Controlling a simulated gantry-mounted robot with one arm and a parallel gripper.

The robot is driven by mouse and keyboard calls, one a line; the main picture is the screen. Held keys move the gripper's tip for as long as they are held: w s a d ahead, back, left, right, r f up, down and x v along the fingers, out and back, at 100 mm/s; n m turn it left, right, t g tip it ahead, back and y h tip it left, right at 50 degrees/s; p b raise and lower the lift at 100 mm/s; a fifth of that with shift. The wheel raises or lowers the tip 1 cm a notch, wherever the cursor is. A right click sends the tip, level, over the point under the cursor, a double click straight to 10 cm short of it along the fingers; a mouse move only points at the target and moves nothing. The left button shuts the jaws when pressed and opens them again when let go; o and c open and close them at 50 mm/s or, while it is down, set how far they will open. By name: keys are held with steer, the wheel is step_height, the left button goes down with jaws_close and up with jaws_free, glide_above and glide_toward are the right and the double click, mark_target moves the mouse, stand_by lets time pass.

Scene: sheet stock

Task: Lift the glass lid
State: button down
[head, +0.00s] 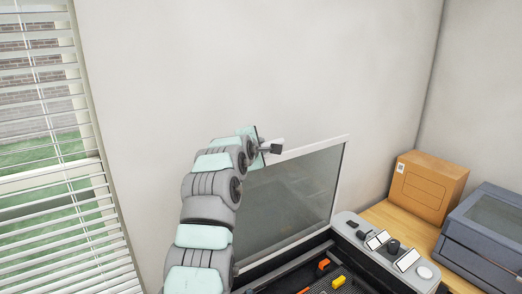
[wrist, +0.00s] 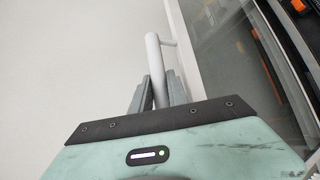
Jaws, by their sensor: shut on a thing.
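The glass lid (head: 298,190) stands raised, close to upright, at the back of a dark machine, with a grey glass pane in a pale frame. My gripper (head: 272,149) is at the lid's upper left edge in the head view. In the wrist view my gripper (wrist: 160,90) is shut on the lid's pale bar handle (wrist: 153,50), with a finger on each side of it. The lid's pane (wrist: 235,50) runs along the right of the wrist view. My arm hides the lid's left side in the head view.
The machine's open bed (head: 315,284) holds orange and yellow pieces. Its control panel (head: 385,247) has knobs and small screens. A cardboard box (head: 428,190) and a blue-grey machine (head: 485,235) stand on the wooden table at right. Window blinds (head: 60,170) are at left.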

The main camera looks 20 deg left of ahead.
steer(key=shift+w, duration=0.1)
stand_by(0.3)
steer(key=c, duration=1.3)
jaws_free()
steer(key=b+v, duration=0.3)
steer(key=v, duration=0.7)
steer(key=shift+s+r, duration=0.2)
steer(key=shift+s, duration=0.15)
